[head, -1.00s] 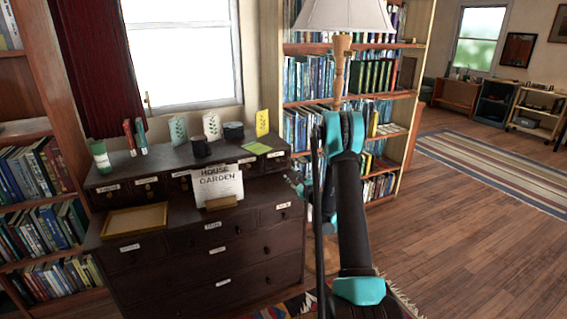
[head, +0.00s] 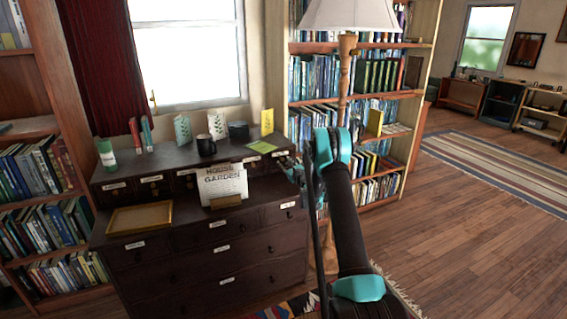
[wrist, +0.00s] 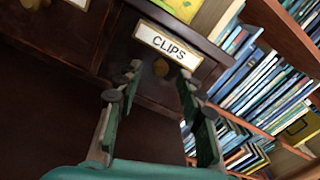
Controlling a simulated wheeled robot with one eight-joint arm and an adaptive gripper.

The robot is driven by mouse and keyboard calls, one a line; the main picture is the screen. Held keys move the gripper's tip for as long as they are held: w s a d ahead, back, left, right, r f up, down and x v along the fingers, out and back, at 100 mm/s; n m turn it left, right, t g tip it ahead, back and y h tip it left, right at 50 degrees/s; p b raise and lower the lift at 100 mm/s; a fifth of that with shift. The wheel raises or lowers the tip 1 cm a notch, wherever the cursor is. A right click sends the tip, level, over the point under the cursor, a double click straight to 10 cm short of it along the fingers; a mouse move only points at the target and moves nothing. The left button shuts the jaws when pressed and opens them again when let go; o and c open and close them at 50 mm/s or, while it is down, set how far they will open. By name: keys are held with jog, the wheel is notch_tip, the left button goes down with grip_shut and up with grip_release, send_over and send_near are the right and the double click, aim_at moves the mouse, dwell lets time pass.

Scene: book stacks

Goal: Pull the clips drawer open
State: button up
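I cannot tell whether the fingers touch the knob. In the head view, my gripper (head: 292,168) is at the right end of the dresser's upper drawer row and hides most of the clips drawer.
The dark dresser (head: 180,262) carries a black mug (head: 206,145), cards, a green bottle (head: 106,153), a HOUSE GARDEN sign (head: 222,184) and an empty tray (head: 140,218). A lamp (head: 346,90) and bookshelf (head: 300,115) stand close on the right. Open floor (head: 470,230) lies further right.

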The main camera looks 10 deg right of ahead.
jog(key=shift+x, duration=1.1)
grip_shut()
